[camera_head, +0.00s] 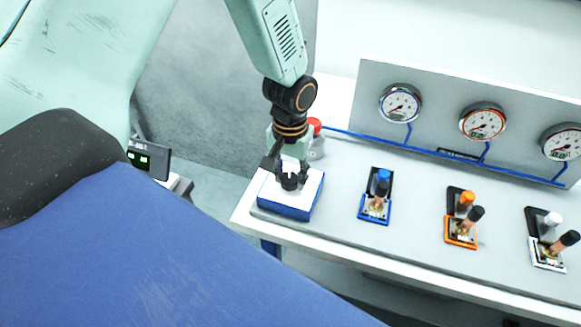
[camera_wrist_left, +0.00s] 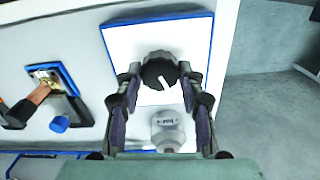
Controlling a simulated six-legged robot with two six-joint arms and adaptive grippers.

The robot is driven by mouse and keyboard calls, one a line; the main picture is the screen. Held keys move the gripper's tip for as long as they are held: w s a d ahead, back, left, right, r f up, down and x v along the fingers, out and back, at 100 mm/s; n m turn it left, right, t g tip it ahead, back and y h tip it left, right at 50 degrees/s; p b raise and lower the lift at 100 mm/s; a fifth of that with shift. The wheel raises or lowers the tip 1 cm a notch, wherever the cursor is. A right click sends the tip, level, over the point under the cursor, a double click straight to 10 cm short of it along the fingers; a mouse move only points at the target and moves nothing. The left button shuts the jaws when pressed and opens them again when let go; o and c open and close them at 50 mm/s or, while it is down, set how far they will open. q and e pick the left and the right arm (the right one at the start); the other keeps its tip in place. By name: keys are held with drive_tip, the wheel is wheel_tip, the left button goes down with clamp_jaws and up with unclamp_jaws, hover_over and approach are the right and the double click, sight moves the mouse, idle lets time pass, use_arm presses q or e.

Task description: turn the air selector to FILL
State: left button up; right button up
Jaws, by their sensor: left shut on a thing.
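The air selector is a black round knob (camera_wrist_left: 160,74) with a white pointer mark, on a white plate with a blue edge (camera_wrist_left: 122,42). In the head view the same knob (camera_head: 290,182) sits on the blue-edged box (camera_head: 285,212) at the bench's left end. My left gripper (camera_head: 288,176) is shut on the knob from above. In the left wrist view its fingers (camera_wrist_left: 158,80) stand on either side of the knob. The plate's markings are not readable, so I cannot tell which position the pointer shows. My right gripper is not in view.
A red-topped grey fitting (camera_head: 316,138) stands just behind the selector. To the right are a blue valve (camera_head: 376,196), an orange valve (camera_head: 462,217) and a white valve (camera_head: 548,238). Gauges (camera_head: 401,103) line the back panel. A small display (camera_head: 149,159) stands at the left.

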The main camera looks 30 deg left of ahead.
sight(290, 177)
use_arm(q)
drive_tip(key=shift+w+a+r+n+p, duration=0.15)
drive_tip(key=shift+n+p, duration=0.35)
drive_tip(key=shift+n, duration=0.6)
drive_tip(key=shift+w+d+r+n+p, duration=0.1)
drive_tip(key=shift+n+p, duration=0.35)
drive_tip(key=shift+n, duration=0.65)
drive_tip(key=o, duration=1.2)
drive_tip(key=shift+s+f, duration=0.15)
drive_tip(key=shift+s, duration=0.05)
wheel_tip(290, 177, up, 12)
